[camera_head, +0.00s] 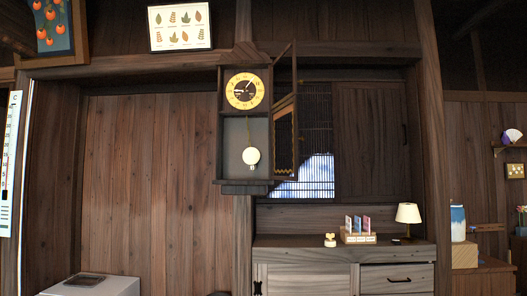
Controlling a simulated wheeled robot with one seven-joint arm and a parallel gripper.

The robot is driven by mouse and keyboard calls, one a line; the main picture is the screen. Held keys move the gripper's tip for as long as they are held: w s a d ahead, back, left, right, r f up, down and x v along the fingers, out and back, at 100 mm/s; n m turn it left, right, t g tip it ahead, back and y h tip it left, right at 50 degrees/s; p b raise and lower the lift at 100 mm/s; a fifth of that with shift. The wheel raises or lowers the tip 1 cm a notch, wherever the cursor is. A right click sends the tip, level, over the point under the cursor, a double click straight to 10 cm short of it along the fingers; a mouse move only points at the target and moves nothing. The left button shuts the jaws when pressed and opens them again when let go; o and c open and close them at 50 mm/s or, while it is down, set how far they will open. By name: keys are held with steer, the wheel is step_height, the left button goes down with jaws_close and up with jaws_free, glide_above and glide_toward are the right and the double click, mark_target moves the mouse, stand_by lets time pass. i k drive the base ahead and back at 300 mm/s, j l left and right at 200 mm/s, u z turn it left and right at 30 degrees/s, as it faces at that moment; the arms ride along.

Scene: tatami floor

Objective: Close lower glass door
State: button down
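A dark wooden wall clock (227,165) hangs in the middle of the view, with a yellow dial (245,91) above and a white round pendulum bob (251,156) in its lower case. The lower glass door (285,142) stands swung open at the clock's right side, seen nearly edge-on. Above it, an upper door frame (285,77) also stands out from the right side. The front of the lower case is uncovered. My gripper is not in view.
A wooden cabinet (340,250) stands below right, bearing a lamp (408,218), a small card holder (358,236) and a little figure (330,240). A pale box (98,287) is at bottom left. The space before the clock looks clear.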

mark_target(290, 106)
steer(key=i+l, duration=0.15)
steer(key=i, duration=0.25)
steer(key=i+l, duration=0.15)
steer(key=i, duration=0.25)
steer(key=i+l, duration=0.15)
steer(key=i, duration=0.25)
steer(key=i+u, duration=0.15)
steer(key=u, duration=0.35)
steer(key=i+l+u, duration=0.15)
steer(key=u, duration=0.3)
steer(key=i+l+u, duration=0.1)
steer(key=l+u, duration=0.15)
steer(key=u, duration=0.25)
steer(key=j+z, duration=0.1)
steer(key=z, duration=0.25)
steer(key=j+z, duration=0.1)
steer(key=z, duration=0.3)
steer(key=k+j+z, duration=0.1)
steer(key=z, duration=0.25)
steer(key=k+j+z, duration=0.25)
steer(key=k+l, duration=0.05)
steer(key=k, duration=0.05)
